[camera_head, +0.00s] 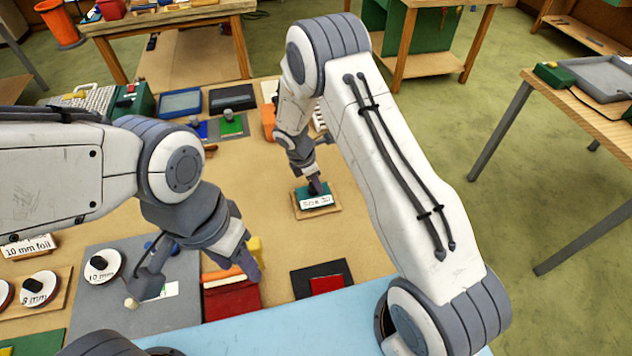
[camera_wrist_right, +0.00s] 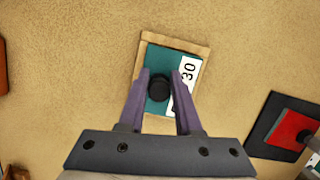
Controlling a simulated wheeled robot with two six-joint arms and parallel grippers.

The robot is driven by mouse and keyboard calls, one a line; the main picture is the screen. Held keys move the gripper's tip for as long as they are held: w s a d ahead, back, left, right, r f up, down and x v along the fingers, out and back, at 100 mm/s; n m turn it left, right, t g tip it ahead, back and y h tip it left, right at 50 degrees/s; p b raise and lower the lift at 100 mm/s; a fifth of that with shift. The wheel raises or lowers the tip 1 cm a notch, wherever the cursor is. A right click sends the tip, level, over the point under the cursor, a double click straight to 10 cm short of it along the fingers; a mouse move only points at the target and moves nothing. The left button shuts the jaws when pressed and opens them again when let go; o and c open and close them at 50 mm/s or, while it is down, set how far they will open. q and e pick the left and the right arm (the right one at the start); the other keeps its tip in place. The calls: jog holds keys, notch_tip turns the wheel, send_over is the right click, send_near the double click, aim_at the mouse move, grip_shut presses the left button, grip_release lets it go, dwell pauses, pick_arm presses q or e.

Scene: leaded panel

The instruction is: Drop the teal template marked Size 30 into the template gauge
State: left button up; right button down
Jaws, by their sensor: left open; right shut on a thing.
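The teal template (camera_head: 316,191) has a white label, on which "30" reads in the right wrist view (camera_wrist_right: 188,72). It lies on or in a light wooden block (camera_head: 299,212), whose rim (camera_wrist_right: 205,52) shows around it. I cannot tell whether it is seated in a recess or whether this block is the template gauge. My right gripper (camera_head: 314,184) is above it, with its fingers (camera_wrist_right: 160,88) shut on the template's black knob (camera_wrist_right: 160,87). My left gripper (camera_head: 195,285) is open and empty over the grey mat (camera_head: 180,318) at the front left.
A red piece (camera_head: 327,284) on a black plate lies in front of the block. Blue (camera_head: 201,130) and green (camera_head: 231,125) pieces lie further back. Round labelled discs (camera_head: 103,265) are at the left. The brown tabletop around the block is clear.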

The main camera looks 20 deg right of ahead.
aim_at(307, 194)
jog(key=shift+f+b, duration=0.7)
jog(key=shift+f, duration=0.3)
jog(key=c, duration=0.5)
grip_release()
jog(key=b+v, duration=0.2)
jog(key=v, duration=0.8)
jog(key=shift+r, duration=0.3)
